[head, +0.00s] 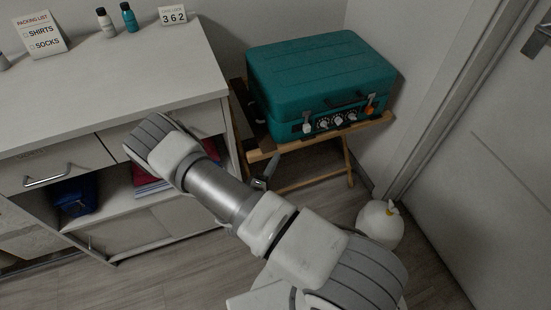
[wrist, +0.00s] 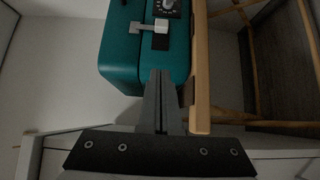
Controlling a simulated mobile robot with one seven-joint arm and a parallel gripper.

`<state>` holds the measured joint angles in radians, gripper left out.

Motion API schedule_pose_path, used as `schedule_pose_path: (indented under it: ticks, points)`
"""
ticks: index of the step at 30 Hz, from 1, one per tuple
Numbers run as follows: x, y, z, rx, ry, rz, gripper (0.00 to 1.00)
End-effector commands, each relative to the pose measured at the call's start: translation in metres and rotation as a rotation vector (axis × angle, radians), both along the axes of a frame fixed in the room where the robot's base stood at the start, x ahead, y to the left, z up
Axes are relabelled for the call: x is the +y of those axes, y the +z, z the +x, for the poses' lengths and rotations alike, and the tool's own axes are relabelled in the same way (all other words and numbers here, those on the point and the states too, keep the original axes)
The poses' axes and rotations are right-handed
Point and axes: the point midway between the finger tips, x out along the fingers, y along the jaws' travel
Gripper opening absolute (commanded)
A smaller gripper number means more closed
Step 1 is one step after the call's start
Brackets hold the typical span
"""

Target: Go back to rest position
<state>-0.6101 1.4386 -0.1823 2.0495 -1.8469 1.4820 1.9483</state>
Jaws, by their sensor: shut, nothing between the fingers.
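My gripper (wrist: 160,78) shows in the wrist view with its two fingers together and nothing between them. The fingertips point toward the teal case (wrist: 118,55), close to its edge and the wooden rail of its stand (wrist: 200,70); I cannot tell whether they touch. In the head view my arm reaches from the lower right up to the cabinet front and covers most of the wrist.
The white cabinet (head: 70,105) stands at left, with small bottles and signs on top and a blue item (head: 76,200) on its shelf. The teal case (head: 318,85) rests on a wooden folding stand (head: 352,165). A white round container (head: 380,226) sits by the door (head: 510,130).

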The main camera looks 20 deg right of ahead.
Motion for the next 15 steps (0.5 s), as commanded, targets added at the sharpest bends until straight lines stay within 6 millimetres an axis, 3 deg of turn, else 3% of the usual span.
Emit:
schedule_pose_path:
  ticks: [10, 15]
  points:
    - [-0.001, 0.003, 0.001, -0.001, -0.01, 0.0, 0.0]
    - [-0.01, 0.034, 0.003, -0.011, -0.121, 0.0, 0.0]
